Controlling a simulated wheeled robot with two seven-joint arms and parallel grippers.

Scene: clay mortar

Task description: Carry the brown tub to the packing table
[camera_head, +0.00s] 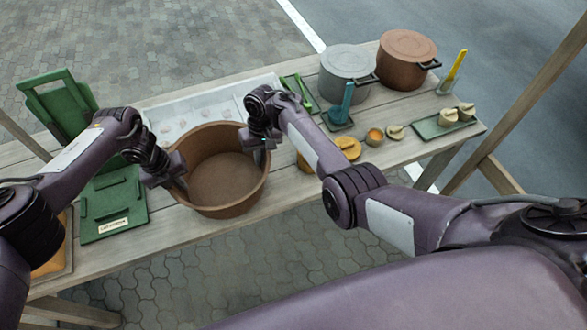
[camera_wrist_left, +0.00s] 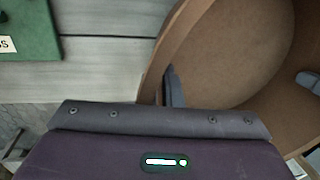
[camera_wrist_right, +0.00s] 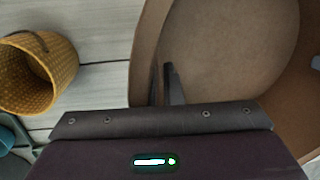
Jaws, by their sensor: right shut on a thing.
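The brown tub (camera_head: 222,207) is a wide, round, empty vessel on the wooden table, near its front edge. My left gripper (camera_head: 176,177) is at the tub's left rim. In the left wrist view one finger (camera_wrist_left: 173,88) shows inside the tub against the wall; the other finger is hidden, so its grip is unclear. My right gripper (camera_head: 258,150) is shut on the tub's right rim. In the right wrist view its fingers (camera_wrist_right: 165,84) sit on either side of the wall. No label on the table marks it as the packing table.
A green labelled tray (camera_head: 113,205) and a green stand (camera_head: 58,103) are to the left. A yellow woven basket (camera_wrist_right: 40,72) is close to the tub's right side. A grey pot (camera_head: 346,66), a brown lidded pot (camera_head: 405,60) and a green tray (camera_head: 430,127) stand further right.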

